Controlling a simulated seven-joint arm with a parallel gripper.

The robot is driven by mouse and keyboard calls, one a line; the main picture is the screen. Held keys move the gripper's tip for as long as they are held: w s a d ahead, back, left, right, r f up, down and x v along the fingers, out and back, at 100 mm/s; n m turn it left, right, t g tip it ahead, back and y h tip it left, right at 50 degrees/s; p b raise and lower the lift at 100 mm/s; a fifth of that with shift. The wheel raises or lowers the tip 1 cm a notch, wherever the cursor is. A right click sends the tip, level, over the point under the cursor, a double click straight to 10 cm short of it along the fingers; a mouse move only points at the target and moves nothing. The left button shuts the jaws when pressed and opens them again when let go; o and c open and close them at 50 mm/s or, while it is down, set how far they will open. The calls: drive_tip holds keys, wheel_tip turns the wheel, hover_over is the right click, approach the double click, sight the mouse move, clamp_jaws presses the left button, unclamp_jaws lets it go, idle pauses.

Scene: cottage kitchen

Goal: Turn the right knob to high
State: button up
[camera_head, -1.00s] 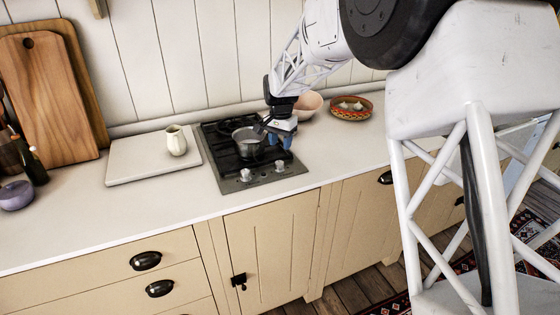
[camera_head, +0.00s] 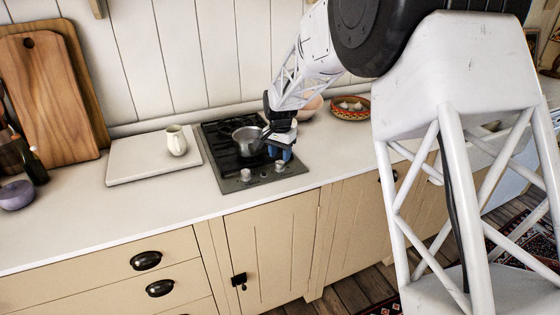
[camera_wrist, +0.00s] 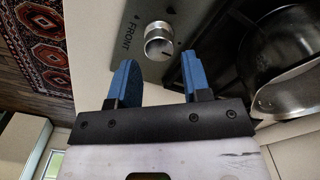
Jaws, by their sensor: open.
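The right knob (camera_head: 280,166) is a silver knob on the front strip of the black and steel hob (camera_head: 222,178). The left knob (camera_head: 246,175) sits beside it. My gripper (camera_head: 279,154) is just above and behind the right knob, its blue fingers pointing down. In the wrist view, my gripper (camera_wrist: 160,78) has its two blue fingers spread apart and empty. A silver knob (camera_wrist: 158,42), apparently the right one, is just beyond the fingertips, roughly in line with the gap. The word "FRONT" is printed next to it. I see no contact with the knob.
A steel pot (camera_head: 246,137) stands on the hob close to my gripper; it also shows in the wrist view (camera_wrist: 285,85). A patterned bowl (camera_head: 351,108) is at the back right. A cream jug (camera_head: 176,142) stands on a pale board (camera_head: 135,168) at left. The counter front is clear.

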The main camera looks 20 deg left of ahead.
sight(280, 162)
drive_tip(key=shift+f, duration=1.55)
drive_tip(key=c, duration=0.6)
drive_tip(key=shift+c, duration=0.2)
